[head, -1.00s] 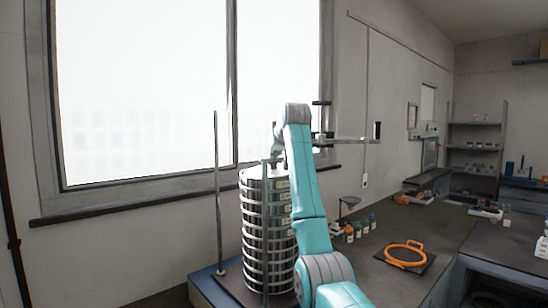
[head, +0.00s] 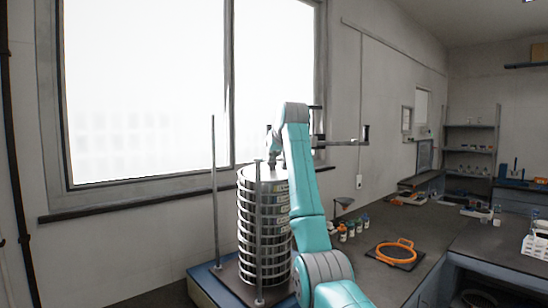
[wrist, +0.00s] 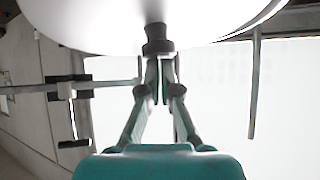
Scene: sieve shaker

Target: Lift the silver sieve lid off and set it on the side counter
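The silver sieve lid (head: 252,173) lies on top of the sieve stack (head: 262,232), partly hidden by my arm; I see no gap under it. In the wrist view, the lid (wrist: 90,22) fills the top of the picture, and its dark knob (wrist: 158,40) points at my gripper. My gripper (wrist: 160,64) has its fingers close together at the knob, seemingly closed on it; the exact contact is hard to see. In the head view, my gripper (head: 274,158) is just above the lid. The side counter (head: 362,285) is to the right.
Thin upright rods (head: 215,200) stand beside the stack on the shaker's blue base (head: 205,278). On the counter are small bottles (head: 352,229), a funnel on a stand (head: 344,202) and an orange ring (head: 396,253) on a dark mat. Bare counter lies around the mat.

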